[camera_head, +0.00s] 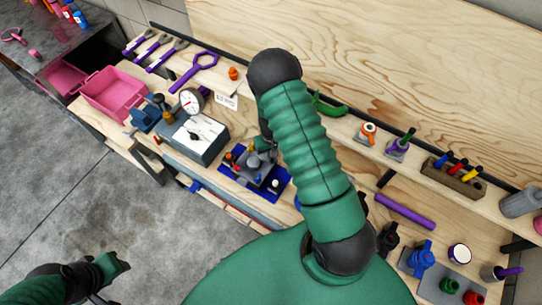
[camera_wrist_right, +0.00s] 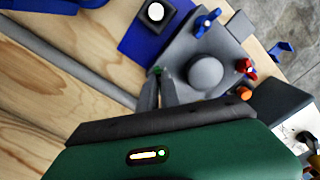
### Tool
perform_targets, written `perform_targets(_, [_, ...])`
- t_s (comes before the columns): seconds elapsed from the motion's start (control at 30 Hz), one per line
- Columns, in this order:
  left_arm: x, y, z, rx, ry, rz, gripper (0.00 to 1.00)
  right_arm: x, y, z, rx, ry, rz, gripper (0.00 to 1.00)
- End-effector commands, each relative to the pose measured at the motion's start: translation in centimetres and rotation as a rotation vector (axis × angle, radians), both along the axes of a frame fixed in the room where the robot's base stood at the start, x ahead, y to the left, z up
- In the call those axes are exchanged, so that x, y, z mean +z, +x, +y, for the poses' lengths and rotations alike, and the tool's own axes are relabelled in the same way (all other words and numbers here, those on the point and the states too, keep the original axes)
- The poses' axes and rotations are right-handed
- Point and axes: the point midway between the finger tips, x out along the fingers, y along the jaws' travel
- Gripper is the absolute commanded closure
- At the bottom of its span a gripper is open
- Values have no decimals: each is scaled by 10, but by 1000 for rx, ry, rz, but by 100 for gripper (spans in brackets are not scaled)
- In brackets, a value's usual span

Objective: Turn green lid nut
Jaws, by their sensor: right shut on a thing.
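The grey lid unit with a round dome (camera_wrist_right: 206,73) sits on a blue base (camera_wrist_right: 133,42) on the workbench. A small green nut (camera_wrist_right: 157,70) shows at the lid's near-left corner in the wrist view. My right gripper (camera_wrist_right: 158,78) has its grey fingertips closed at the green nut, which they mostly hide. In the head view my right gripper (camera_head: 262,148) reaches down over the lid. My left gripper (camera_head: 108,280) hangs at lower left, away from the bench; its fingers are unclear.
The lid also carries a blue wing nut (camera_wrist_right: 207,20), a red nut (camera_wrist_right: 245,67) and an orange nut (camera_wrist_right: 245,92). A pink bin (camera_head: 115,92) and purple wrench (camera_head: 192,72) lie further left.

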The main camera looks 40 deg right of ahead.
Motion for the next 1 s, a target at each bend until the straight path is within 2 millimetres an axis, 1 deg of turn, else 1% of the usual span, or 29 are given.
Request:
perform_targets(0.2, [-5,0,0,0,0,0,64,-1,0,0,-204,-2,-1,100])
perform_targets(0.6, [-9,0,0,0,0,0,64,0,0,0,-574,-1,0,100])
perform_targets(0.8, [-9,0,0,0,0,0,64,0,0,0,-722,-1,0,100])
perform_targets(1.0, [-9,0,0,0,0,0,64,0,0,0,-821,-1,-1,100])
